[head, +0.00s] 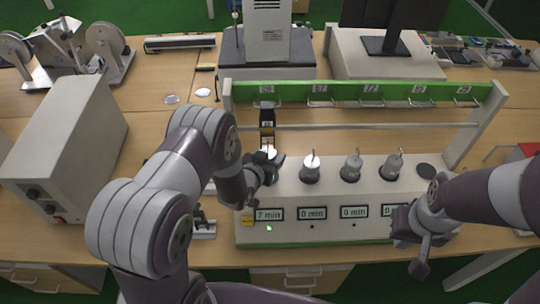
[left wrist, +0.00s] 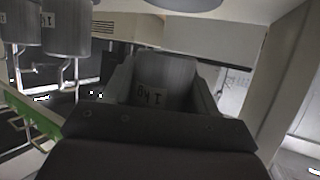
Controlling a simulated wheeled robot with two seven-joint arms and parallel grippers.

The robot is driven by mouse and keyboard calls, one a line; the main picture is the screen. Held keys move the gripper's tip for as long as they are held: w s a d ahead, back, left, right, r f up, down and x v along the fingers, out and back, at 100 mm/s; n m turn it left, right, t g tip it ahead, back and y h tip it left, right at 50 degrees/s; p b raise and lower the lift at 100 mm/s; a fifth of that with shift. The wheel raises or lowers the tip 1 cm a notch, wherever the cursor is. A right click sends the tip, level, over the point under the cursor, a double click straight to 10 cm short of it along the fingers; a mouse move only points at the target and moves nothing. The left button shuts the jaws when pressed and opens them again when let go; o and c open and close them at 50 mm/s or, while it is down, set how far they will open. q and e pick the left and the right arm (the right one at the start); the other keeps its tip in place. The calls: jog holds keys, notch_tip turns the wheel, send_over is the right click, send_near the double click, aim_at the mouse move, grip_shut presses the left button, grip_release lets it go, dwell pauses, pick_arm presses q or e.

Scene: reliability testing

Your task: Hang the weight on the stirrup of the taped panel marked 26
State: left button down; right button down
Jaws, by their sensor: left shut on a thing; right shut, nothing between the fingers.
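A dark panel (head: 267,119) hangs from the leftmost place of the green rack bar (head: 330,98). Its number is too small to read, and its stirrup is hard to make out. My left gripper (head: 270,160) is just below the panel, in front of the rack. It is shut on a grey metal weight marked 1 kg (left wrist: 163,78), seen between the fingers in the left wrist view. The head view mostly hides this weight. I cannot tell whether its hook touches the stirrup. My right gripper (head: 422,262) is shut and empty, low at the right.
More weights with hooks (head: 310,170) (head: 351,168) (head: 391,167) stand on the timer unit (head: 330,198). Its leftmost display reads 7 min, with a green light below. A grey box (head: 68,145) stands at left. The other rack places hold only empty handles.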

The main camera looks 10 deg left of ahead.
pick_arm(q)
jog(key=shift+w+r, duration=0.1)
jog(key=shift+r, duration=0.05)
jog(key=shift+c, duration=1.2)
grip_release()
jog(key=shift+s, duration=0.25)
jog(key=b+v, duration=0.1)
jog(key=v, duration=1.1)
jog(key=s+a+f+n+g+y, duration=0.1)
jog(key=s+a+f+g+y, duration=0.25)
jog(key=s+g, duration=0.55)
notch_tip(320, 180, up, 10)
jog(key=s+d+n+g, duration=0.1)
jog(key=s+d+g, duration=0.1)
jog(key=g, duration=0.1)
jog(key=shift+s+d+f+h, duration=0.15)
jog(key=shift+s+f+h, duration=0.05)
jog(key=shift+h, duration=0.25)
